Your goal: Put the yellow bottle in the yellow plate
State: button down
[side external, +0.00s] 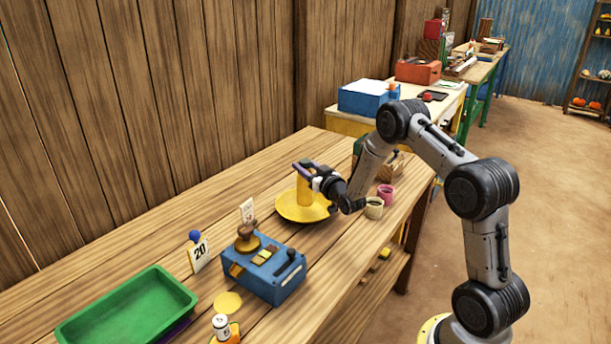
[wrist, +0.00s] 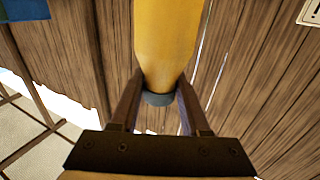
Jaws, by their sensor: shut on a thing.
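The yellow bottle (side external: 303,193) stands roughly upright over the yellow plate (side external: 290,211) in the side view. I cannot tell whether its base touches the plate. My gripper (side external: 305,172) reaches in from the right and is shut on the upper part of the bottle. In the wrist view the yellow bottle (wrist: 165,45) with its dark cap (wrist: 158,98) sits between the two fingers of my gripper (wrist: 158,92). The plate is not visible in the wrist view.
A blue scale box (side external: 270,275) and a green tray (side external: 125,312) are to the left on the wooden table. A pink cup (side external: 386,194) and a pale green cup (side external: 374,208) stand right of the plate. A wooden wall (side external: 170,90) rises behind.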

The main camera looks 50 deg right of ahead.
aim_at(305, 182)
jog(key=shift+f, duration=1.45)
jog(key=shift+c, duration=1.9)
grip_release()
jog(key=shift+f, duration=0.1)
